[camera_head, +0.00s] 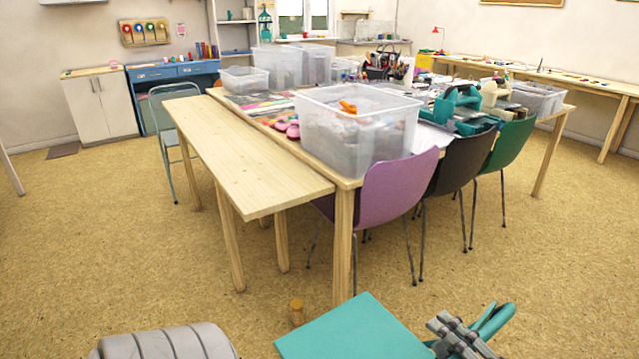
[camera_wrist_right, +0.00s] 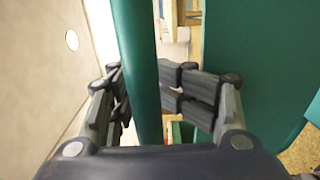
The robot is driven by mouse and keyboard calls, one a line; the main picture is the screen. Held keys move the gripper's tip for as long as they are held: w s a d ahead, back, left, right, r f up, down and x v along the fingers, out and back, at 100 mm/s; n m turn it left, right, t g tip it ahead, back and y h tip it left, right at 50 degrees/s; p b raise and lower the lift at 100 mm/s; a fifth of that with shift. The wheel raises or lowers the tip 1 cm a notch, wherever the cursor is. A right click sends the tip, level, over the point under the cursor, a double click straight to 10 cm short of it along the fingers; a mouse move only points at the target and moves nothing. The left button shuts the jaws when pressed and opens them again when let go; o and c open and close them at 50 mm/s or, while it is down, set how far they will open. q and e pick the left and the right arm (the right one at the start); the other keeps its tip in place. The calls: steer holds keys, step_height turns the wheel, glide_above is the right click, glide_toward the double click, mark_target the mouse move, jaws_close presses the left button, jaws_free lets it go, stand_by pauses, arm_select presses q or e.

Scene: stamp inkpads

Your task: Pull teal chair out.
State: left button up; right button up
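The teal chair shows in part at the bottom of the head view: a flat teal panel (camera_head: 345,333) and a curved teal piece (camera_head: 494,321) to its right. My right gripper (camera_head: 458,338) is at the panel's right edge. In the right wrist view a teal bar (camera_wrist_right: 140,70) of the chair runs between the palm and the fingers. The pads of my right gripper (camera_wrist_right: 183,85) come together just behind the bar, closing around it. Whether both fingers press on it is hard to see. The chair's legs are hidden. My left gripper is not in view.
A wooden table (camera_head: 250,175) with plastic bins stands ahead. A purple chair (camera_head: 395,190), a black chair (camera_head: 462,165) and a green chair (camera_head: 510,145) line its right side. A folding chair (camera_head: 170,95) is at left. A small tan cylinder (camera_head: 297,312) is beside the panel. Right floor is open.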

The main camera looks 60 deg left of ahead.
steer(key=shift+r, duration=0.1)
stand_by(0.3)
steer(key=d+p, duration=0.1)
steer(key=d, duration=0.3)
steer(key=shift+d+r+p, duration=0.1)
steer(key=shift+d+p, duration=0.25)
steer(key=shift+d, duration=0.05)
arm_select(q)
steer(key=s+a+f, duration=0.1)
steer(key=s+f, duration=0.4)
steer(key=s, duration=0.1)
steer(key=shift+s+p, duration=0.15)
steer(key=shift+p, duration=0.25)
arm_select(e)
steer(key=d, duration=0.7)
steer(key=shift+d, duration=0.15)
steer(key=shift+s, duration=0.1)
